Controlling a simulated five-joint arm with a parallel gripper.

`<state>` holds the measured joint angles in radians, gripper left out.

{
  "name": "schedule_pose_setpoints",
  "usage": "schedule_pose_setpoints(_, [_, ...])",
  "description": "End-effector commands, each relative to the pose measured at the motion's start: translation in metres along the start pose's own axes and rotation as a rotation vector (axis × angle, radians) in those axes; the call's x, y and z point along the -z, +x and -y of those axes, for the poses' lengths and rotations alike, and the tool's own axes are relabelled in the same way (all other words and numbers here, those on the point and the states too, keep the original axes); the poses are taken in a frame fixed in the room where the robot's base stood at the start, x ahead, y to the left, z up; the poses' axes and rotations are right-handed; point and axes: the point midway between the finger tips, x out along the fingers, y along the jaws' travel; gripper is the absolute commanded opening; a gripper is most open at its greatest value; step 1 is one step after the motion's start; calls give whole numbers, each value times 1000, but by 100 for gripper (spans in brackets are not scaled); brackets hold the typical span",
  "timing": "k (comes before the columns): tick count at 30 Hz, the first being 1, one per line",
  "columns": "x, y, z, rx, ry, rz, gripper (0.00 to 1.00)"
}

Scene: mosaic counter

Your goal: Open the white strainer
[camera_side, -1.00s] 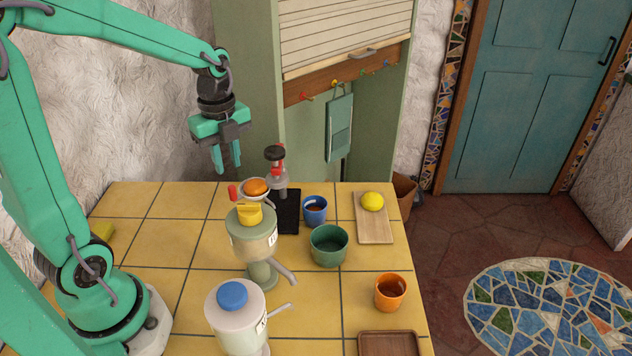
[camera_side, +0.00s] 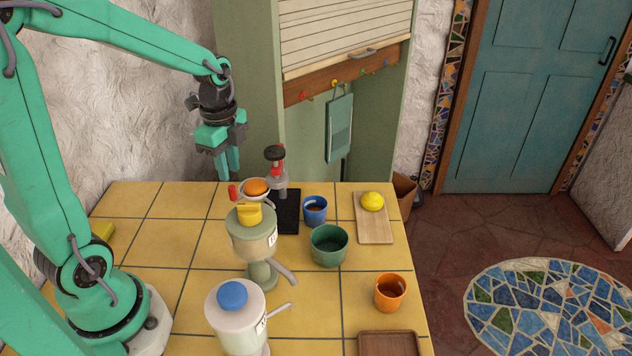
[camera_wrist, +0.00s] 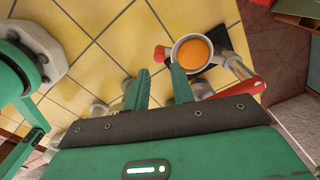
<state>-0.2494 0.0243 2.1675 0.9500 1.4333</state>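A white body with a spout and a blue knob (camera_side: 232,294) on top stands at the front of the counter; its lid looks shut, and it is the palest strainer-like thing. A pale green one with a yellow knob (camera_side: 249,213) stands behind it. A press with a white cup holding an orange half (camera_side: 257,187) stands at the back; the cup and orange also show in the wrist view (camera_wrist: 193,52). My gripper (camera_side: 229,174) hangs above the back edge, left of the press. Its fingers (camera_wrist: 160,78) are apart and empty. I cannot tell which thing is the white strainer.
A blue cup (camera_side: 315,209), a green bowl (camera_side: 328,246), an orange cup (camera_side: 390,292) and a board (camera_side: 375,228) with a lemon (camera_side: 372,201) stand to the right. A wooden tray (camera_side: 389,345) is at the front. Yellow tiles at the left are mostly clear.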

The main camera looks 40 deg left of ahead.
Motion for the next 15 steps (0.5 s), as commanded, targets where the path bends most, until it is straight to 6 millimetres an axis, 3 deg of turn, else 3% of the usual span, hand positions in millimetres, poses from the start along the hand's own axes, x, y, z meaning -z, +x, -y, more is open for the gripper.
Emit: schedule_pose_setpoints(15, [0, 57, 0, -2, 1, 0, 24])
